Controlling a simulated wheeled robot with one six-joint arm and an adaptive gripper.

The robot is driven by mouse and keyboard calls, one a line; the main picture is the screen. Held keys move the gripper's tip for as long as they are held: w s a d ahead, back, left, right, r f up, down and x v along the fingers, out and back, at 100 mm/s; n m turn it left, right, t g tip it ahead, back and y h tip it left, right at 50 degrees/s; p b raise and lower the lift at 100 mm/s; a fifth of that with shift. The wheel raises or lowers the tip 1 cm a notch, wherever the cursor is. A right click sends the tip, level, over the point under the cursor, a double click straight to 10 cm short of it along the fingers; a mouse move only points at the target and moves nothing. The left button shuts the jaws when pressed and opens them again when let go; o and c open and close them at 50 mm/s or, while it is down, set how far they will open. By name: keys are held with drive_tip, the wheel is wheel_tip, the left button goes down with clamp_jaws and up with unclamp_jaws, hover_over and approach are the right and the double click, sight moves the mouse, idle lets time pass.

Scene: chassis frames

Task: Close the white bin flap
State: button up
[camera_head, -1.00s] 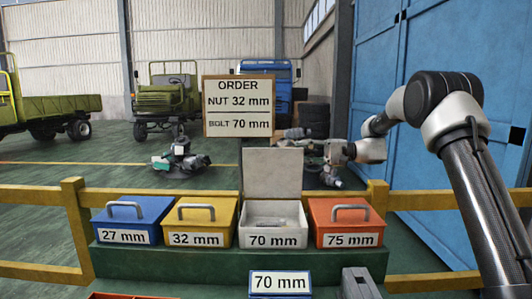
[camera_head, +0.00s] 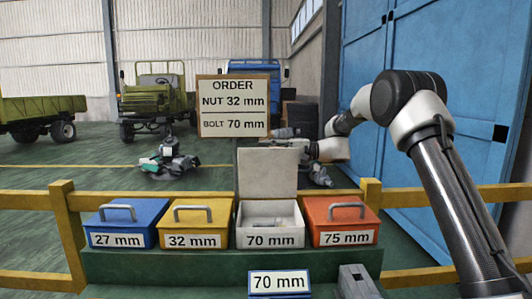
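The white bin (camera_head: 270,239) marked 70 mm stands between the yellow and red bins. Its flap (camera_head: 267,174) stands open, about upright at the bin's back. Small items, too small to tell apart, lie inside the bin. My gripper (camera_head: 272,142) is at the flap's top edge, reaching in from the right, and the flap hides part of it. I cannot tell whether it touches the flap, or whether its fingers are open or shut.
Blue (camera_head: 127,224), yellow (camera_head: 197,223) and red (camera_head: 341,222) bins with shut lids share the green shelf (camera_head: 200,265). A small blue 70 mm box (camera_head: 279,283) is in front. An order sign (camera_head: 233,107) stands behind, and a yellow rail (camera_head: 440,194) runs beside the shelf.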

drive_tip(key=shift+c, duration=0.4)
clamp_jaws()
drive_tip(key=shift+s, duration=0.15)
